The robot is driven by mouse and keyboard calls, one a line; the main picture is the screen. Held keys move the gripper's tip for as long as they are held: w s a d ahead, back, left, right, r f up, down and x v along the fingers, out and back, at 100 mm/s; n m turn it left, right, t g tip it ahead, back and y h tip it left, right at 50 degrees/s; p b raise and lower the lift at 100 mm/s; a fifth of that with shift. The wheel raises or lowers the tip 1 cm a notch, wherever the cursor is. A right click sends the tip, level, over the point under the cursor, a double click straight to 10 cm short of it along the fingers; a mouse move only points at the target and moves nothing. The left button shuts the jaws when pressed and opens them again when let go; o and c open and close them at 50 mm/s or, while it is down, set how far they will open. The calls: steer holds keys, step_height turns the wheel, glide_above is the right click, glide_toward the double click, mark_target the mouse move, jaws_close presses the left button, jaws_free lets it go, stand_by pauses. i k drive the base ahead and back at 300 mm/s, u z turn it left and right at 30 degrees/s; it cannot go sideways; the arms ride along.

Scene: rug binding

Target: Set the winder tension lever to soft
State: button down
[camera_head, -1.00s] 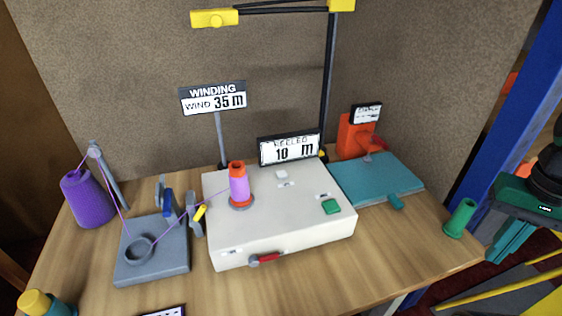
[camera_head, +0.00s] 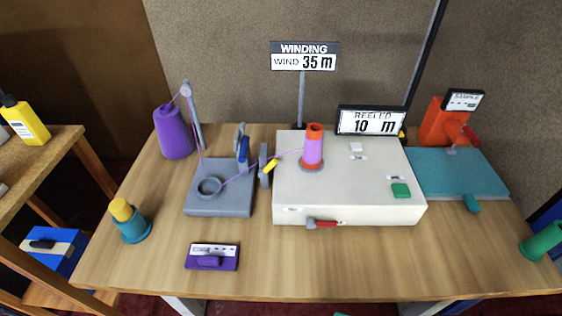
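The winder is a cream box (camera_head: 385,175) on the wooden table, with an orange and purple cone (camera_head: 313,150) standing on it. A red-handled lever (camera_head: 326,224) sits low on its front face, pointing right from a grey pivot, beside small labels too small to read. Left of the box, a yellow-tipped lever (camera_head: 270,166) stands on a grey bracket, and a blue part (camera_head: 243,150) is on the grey thread stand (camera_head: 215,205). I cannot tell from the labels which lever is the tension lever or its setting. My gripper is not in view.
Purple thread runs from a purple cone (camera_head: 174,133) through the stand. A purple labelled block (camera_head: 212,260) and a teal pot with yellow top (camera_head: 130,222) are front left. A teal plate (camera_head: 460,172) and green cone (camera_head: 541,242) are right. Table front centre is clear.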

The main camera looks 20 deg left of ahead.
mark_target(270, 166)
steer(key=z, duration=0.9)
steer(key=k, duration=1.2)
steer(key=z, duration=0.05)
